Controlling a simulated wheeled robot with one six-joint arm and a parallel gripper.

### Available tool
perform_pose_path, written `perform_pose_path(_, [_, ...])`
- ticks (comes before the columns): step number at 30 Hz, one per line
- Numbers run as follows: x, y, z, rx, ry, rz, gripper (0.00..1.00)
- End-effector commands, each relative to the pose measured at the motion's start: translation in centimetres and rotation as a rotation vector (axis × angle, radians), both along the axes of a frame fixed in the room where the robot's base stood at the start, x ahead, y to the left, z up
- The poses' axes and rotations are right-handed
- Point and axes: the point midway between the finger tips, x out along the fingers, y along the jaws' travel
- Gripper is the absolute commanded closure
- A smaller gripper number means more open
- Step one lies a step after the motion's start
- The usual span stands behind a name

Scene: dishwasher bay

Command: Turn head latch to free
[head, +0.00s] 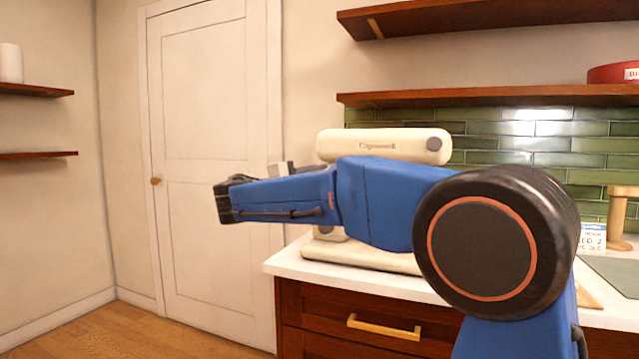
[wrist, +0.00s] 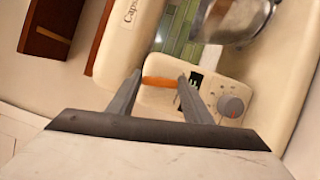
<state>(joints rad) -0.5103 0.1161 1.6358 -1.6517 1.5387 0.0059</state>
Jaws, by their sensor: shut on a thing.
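The cream mixer (head: 345,147) stands on the white counter, largely hidden behind my blue arm in the head view. In the wrist view its tilted-looking head (wrist: 128,45) is at upper left, and an orange head latch (wrist: 159,82) shows on its cream body. My gripper (wrist: 159,77) has one finger on each side of the orange latch and is shut on it. A black slot with markings (wrist: 195,80) is just right of the right finger.
A grey knob (wrist: 231,106) sits on the mixer right of the latch, and a metal bowl (wrist: 238,18) is above. The counter (head: 290,262) has a drawer with a brass handle (head: 384,328) below. Wooden shelves (head: 480,97) hang above; a white door (head: 212,150) is left.

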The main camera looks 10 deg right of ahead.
Motion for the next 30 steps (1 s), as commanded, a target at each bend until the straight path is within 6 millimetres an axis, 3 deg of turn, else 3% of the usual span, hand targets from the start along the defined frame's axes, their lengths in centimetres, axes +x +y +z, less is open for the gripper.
perform_pose_path(12, [-0.01,-0.01,-0.04,0.150,-0.106,-0.001,0.77])
perform_pose_path(29, [-0.02,-0.03,-0.05,0.170,-0.120,-0.001,0.77])
perform_pose_path(30, [-0.02,-0.03,-0.05,0.170,-0.120,-0.001,0.45])
